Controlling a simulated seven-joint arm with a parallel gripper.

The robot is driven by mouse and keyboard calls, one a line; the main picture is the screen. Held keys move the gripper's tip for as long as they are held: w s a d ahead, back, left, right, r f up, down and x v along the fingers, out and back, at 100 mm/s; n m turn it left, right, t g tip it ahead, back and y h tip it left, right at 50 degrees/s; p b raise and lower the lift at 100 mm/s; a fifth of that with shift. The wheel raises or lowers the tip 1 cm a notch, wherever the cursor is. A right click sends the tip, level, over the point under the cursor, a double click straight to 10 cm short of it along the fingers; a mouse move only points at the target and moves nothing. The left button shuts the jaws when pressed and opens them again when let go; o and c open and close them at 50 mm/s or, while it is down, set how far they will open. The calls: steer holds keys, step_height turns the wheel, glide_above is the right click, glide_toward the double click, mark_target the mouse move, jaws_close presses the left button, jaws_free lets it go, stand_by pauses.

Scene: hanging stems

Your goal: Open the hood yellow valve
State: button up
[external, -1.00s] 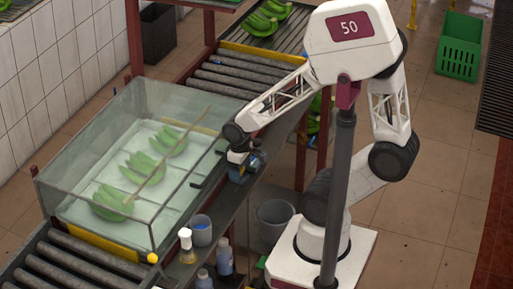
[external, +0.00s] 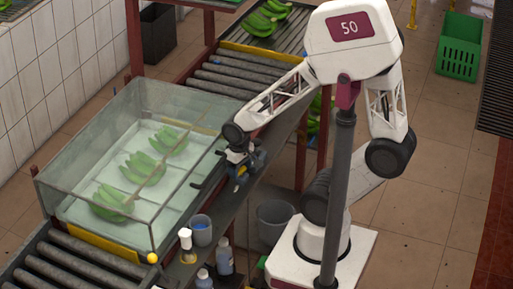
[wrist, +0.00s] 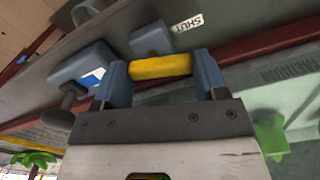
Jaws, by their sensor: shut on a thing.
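The yellow valve handle (wrist: 160,66) sits crosswise between the two blue-grey fingers of my gripper (wrist: 161,80) in the wrist view. The fingers are shut on it, one at each end. A grey-blue valve body (wrist: 152,38) stands just beyond the handle, beside a white label reading "SHUT" (wrist: 188,23). In the external view my gripper (external: 241,172) is at the blue valve fitting (external: 258,160) beside the glass tank. The handle is small there and partly covered by my gripper.
The glass tank (external: 150,225) with several green banana bunches (external: 140,168) lies to the left. A blue cup (external: 201,229) and bottles (external: 224,257) stand on the narrow shelf. A grey bucket (external: 275,224) is below. Another blue-grey fitting (wrist: 84,63) is left in the wrist view.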

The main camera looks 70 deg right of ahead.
mark_target(240, 170)
steer(key=o, duration=0.9)
steer(key=shift+o, duration=0.2)
steer(key=shift+r, duration=0.2)
steer(key=shift+r, duration=3.75)
